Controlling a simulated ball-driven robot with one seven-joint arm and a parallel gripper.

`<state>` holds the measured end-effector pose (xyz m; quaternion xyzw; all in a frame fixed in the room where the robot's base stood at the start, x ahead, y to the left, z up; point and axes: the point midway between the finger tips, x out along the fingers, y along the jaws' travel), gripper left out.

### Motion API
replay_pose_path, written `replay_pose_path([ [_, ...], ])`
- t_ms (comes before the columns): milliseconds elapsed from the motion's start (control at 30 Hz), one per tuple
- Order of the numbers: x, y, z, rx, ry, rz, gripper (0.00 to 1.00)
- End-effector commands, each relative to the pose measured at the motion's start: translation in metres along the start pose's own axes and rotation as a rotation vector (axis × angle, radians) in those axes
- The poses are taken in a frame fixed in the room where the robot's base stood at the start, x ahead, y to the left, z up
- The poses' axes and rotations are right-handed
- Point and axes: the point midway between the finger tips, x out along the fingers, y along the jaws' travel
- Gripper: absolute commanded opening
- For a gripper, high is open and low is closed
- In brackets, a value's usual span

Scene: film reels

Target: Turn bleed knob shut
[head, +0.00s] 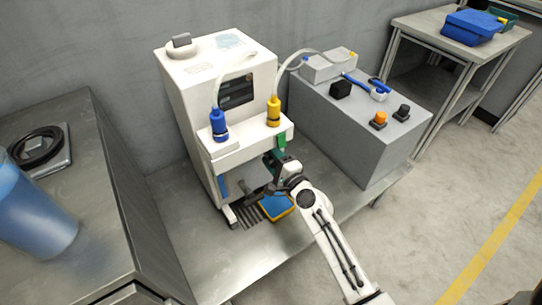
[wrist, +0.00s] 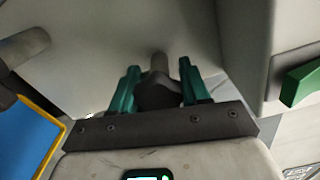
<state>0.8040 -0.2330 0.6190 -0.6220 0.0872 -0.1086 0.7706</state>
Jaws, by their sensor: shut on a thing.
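A dark knob (wrist: 158,93) on a short grey stem sticks out from the pale front of the white machine (head: 205,95). My gripper (wrist: 159,88) has its two green fingers on either side of the knob and is shut on it. In the head view my gripper (head: 274,160) is at the machine's front, below the overhanging ledge, and the knob is hidden there. The knob's turn position cannot be told.
A green lever (wrist: 302,84) is close to the right of my gripper. A blue pad with a yellow rim (head: 277,207) lies below, by a dark grille (head: 248,215). Blue (head: 219,124) and yellow bottles (head: 273,112) stand above. A grey cabinet (head: 350,135) is at right.

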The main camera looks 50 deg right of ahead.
Motion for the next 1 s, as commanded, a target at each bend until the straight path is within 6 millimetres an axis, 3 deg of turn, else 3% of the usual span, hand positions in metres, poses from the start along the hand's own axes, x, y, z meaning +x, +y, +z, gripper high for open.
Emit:
replay_pose_path([
  [233,-0.001,0.001,-0.002,0.000,0.004,0.002,0.15],
  [267,-0.001,0.001,-0.002,0.000,0.004,0.002,0.48],
  [500,0.000,0.001,-0.001,-0.001,0.002,0.001,0.70],
  [800,-0.003,0.001,-0.001,-0.001,0.001,0.001,0.70],
  [1000,-0.029,0.002,-0.001,-0.001,0.001,0.003,0.70],
])
